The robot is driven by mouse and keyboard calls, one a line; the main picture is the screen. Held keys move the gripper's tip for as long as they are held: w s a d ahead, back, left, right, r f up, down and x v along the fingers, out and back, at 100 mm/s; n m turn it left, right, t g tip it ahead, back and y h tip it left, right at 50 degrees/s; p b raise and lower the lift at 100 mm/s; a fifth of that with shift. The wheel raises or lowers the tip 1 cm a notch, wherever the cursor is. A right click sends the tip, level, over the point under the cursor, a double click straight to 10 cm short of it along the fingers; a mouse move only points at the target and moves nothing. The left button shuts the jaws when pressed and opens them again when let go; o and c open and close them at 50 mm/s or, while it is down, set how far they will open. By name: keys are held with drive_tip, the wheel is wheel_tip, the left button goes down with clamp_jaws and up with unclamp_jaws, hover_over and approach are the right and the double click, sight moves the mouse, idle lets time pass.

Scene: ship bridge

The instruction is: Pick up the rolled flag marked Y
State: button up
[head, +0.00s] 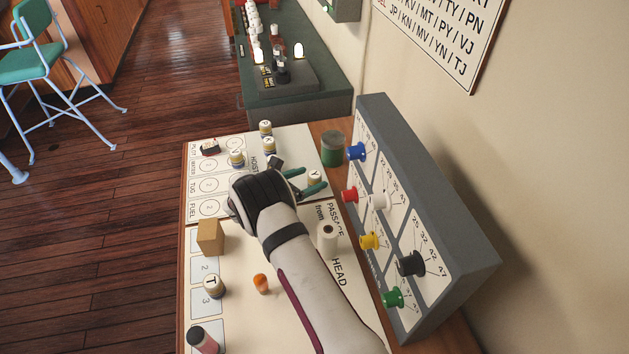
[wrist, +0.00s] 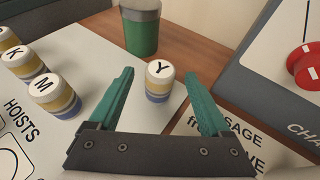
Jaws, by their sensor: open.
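The rolled flag marked Y (head: 315,178) is a short upright roll with a white lettered top, standing on the white chart board near its right edge. In the wrist view the Y flag (wrist: 158,92) shows a yellow band above a blue-grey one. My gripper (head: 311,177) is open around the flag's place in the head view. In the wrist view the open fingers of my gripper (wrist: 160,74) show on either side of the flag, with gaps left and right. Nothing is held. I cannot tell how high the fingertips are above the board.
Flags marked K (wrist: 40,52) and M (wrist: 52,95) stand to the left. A green jar (head: 333,150) stands behind the Y flag. A grey panel with coloured spools (head: 411,264) rises on the right. A tan block (head: 210,238) and the T flag (head: 213,286) stand nearer.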

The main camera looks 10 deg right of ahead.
drive_tip(key=shift+w+d+f, duration=0.2)
drive_tip(key=shift+w+d, duration=0.05)
drive_tip(key=shift+d, duration=0.15)
clamp_jaws()
drive_tip(key=shift+r, duration=0.15)
